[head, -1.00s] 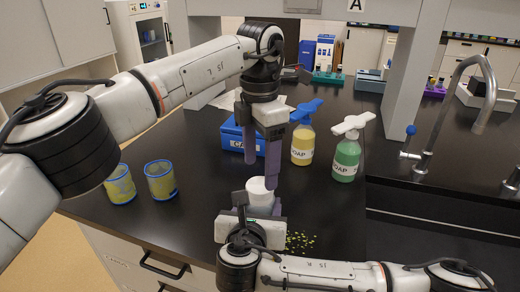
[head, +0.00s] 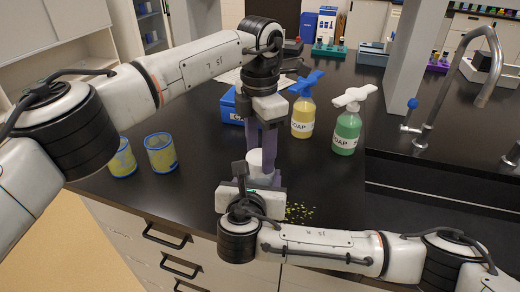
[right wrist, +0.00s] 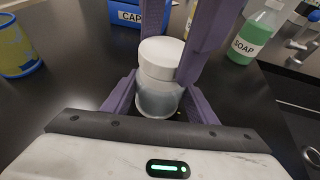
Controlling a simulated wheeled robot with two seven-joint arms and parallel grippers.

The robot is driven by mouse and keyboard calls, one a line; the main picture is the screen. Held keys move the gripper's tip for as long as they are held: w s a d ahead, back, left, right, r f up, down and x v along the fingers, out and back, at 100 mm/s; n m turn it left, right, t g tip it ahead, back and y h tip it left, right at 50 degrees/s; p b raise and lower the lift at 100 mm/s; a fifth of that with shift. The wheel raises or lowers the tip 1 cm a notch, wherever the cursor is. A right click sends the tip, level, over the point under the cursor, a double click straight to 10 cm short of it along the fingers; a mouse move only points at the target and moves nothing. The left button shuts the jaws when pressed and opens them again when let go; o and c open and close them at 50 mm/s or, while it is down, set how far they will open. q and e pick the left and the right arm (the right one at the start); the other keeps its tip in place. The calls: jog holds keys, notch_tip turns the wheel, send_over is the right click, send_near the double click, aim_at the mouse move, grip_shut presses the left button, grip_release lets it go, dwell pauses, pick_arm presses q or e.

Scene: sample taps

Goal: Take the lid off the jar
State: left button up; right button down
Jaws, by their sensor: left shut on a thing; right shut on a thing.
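The jar is clear, with a white round lid (right wrist: 160,58) sitting on top of its body (right wrist: 158,100). In the head view the white lid (head: 255,160) shows partly between the grippers. My left gripper (head: 261,152) reaches down from above, its purple fingers shut on the lid from two sides; in the right wrist view they stand behind and to the right of it. My right gripper (right wrist: 158,108) is shut on the jar's body, low down near the table. In the head view its own hand hides most of the jar.
Yellow and green soap bottles (head: 303,118) (head: 346,132) stand to the right, behind the jar. A blue box (head: 230,108) is behind it. Two blue-and-yellow cups (head: 160,153) (head: 122,160) stand left. Small yellow-green bits (head: 301,212) lie near the front edge. A sink tap (head: 440,110) is right.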

aim_at(260, 157)
pick_arm(q)
jog(key=shift+n, duration=1.4)
jog(key=shift+r, duration=0.15)
jog(key=shift+r, duration=1)
jog(key=shift+r, duration=2)
pick_arm(e)
jog(key=c, duration=0.7)
grip_release()
jog(key=shift+o, duration=0.2)
